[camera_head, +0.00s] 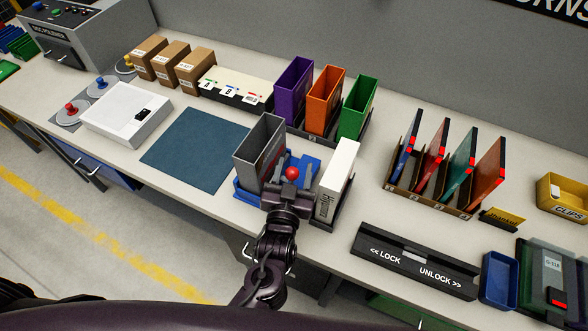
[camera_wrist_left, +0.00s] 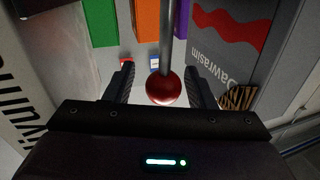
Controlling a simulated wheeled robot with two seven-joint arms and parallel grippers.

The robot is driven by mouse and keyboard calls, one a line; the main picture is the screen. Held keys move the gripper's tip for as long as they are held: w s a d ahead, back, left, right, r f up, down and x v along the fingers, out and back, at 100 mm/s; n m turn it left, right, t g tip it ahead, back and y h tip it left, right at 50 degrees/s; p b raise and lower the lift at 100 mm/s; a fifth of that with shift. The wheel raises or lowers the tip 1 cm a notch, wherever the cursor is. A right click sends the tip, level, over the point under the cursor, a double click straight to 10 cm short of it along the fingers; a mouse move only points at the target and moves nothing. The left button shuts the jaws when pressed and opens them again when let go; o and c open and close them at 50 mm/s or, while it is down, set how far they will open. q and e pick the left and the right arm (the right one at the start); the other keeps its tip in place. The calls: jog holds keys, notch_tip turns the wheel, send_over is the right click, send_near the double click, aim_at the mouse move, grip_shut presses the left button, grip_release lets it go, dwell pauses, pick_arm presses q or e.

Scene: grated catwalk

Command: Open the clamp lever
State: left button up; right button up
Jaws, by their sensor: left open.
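The clamp lever is a grey rod with a red ball knob (camera_head: 291,172), rising from a blue fixture (camera_head: 246,193) at the front of the bench. In the left wrist view the red knob (camera_wrist_left: 163,88) shows between my fingertips, with a visible gap on each side. My left gripper (camera_head: 288,189) is open just in front of the knob; its fingers (camera_wrist_left: 162,80) stand on either side of it in the wrist view. The lever's lower end and pivot are hidden. My right gripper is in neither view.
A grey box file (camera_head: 258,150) stands close left of the knob and a white binder (camera_head: 338,168) close right. Purple, orange (camera_head: 325,100) and green files stand behind. A black LOCK/UNLOCK panel (camera_head: 420,262) lies to the right. The blue mat (camera_head: 198,150) is clear.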

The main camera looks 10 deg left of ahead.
aim_at(292, 180)
pick_arm(q)
jog(key=s+b, duration=0.1)
jog(key=s, duration=0.2)
jog(key=s+b, duration=0.1)
jog(key=s, duration=0.2)
jog(key=shift+s+a+f, duration=0.15)
jog(key=shift+s+a, duration=0.05)
jog(key=shift+s, duration=0.7)
